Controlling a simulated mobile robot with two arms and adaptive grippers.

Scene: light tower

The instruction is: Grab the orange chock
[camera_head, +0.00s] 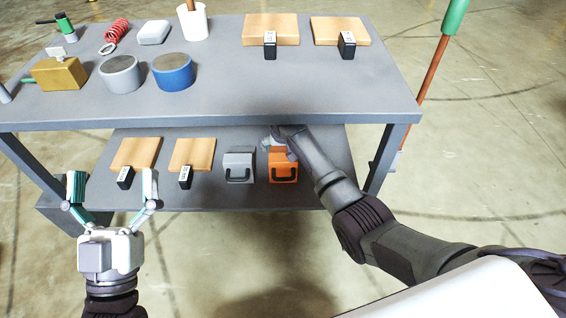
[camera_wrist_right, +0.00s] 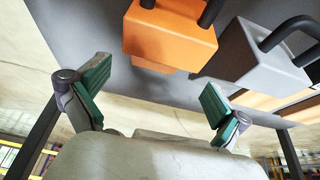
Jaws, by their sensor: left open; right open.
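The orange chock (camera_head: 284,160), a block with a dark handle on its front, sits on the lower shelf at the right end of a row. It also shows at the top of the right wrist view (camera_wrist_right: 165,38). My right gripper (camera_head: 279,142) is over the back of the chock, partly hidden by the upper tabletop edge. In the wrist view the right gripper (camera_wrist_right: 156,80) is open and empty, its green pads apart, with the chock beyond them and not between them. My left gripper (camera_head: 112,180) is open and empty in front of the lower shelf's left side.
A grey chock (camera_head: 239,160) stands just left of the orange one and shows in the wrist view (camera_wrist_right: 262,70). Wooden boards (camera_head: 192,153) with black-handled tags lie further left. The upper tabletop (camera_head: 220,100) overhangs the shelf and bears cans, boards and tools.

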